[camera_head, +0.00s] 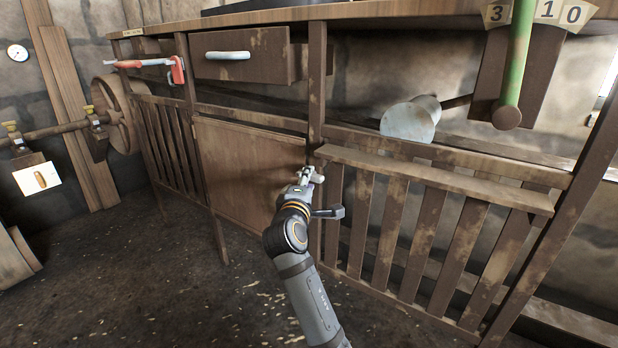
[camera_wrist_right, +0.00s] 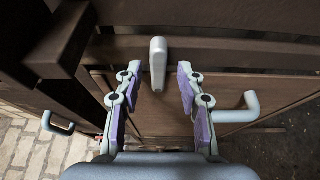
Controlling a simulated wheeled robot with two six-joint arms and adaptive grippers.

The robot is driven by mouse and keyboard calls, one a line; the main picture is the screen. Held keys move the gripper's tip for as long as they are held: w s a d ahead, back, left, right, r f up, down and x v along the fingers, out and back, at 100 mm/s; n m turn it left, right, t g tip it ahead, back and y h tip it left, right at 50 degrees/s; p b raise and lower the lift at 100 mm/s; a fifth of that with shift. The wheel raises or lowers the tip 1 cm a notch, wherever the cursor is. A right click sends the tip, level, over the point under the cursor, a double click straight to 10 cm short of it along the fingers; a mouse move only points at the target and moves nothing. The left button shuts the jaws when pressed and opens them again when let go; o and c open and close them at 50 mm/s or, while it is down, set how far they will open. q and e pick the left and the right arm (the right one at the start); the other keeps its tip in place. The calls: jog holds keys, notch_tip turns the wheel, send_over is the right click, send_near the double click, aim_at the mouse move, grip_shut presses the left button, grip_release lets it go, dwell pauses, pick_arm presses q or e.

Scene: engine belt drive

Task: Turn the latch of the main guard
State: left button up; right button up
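The latch (camera_wrist_right: 158,58) is a small pale grey upright bar in the right wrist view. It is mounted on a dark wooden rail above a brown panel (camera_wrist_right: 140,108). In the head view this looks like the plain wooden guard panel (camera_head: 245,170) under the bench. My right gripper (camera_wrist_right: 160,72) is open, with its purple-padded fingers on either side of the latch and a gap on both sides. In the head view my right gripper (camera_head: 312,178) is small, at the panel's upper right corner, and largely covers the latch there. My left gripper is not in view.
Slatted guards (camera_head: 420,230) stand right of the panel. A drawer (camera_head: 240,55) and a red handle (camera_head: 178,70) are above. A grey cylinder (camera_head: 410,118) and green bar (camera_head: 516,50) are at the right. The wrist view shows a grey handle (camera_wrist_right: 238,112) right of the fingers.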

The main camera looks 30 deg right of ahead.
jog(key=shift+w+d+r, duration=0.1)
jog(key=shift+w+d, duration=0.1)
grip_shut()
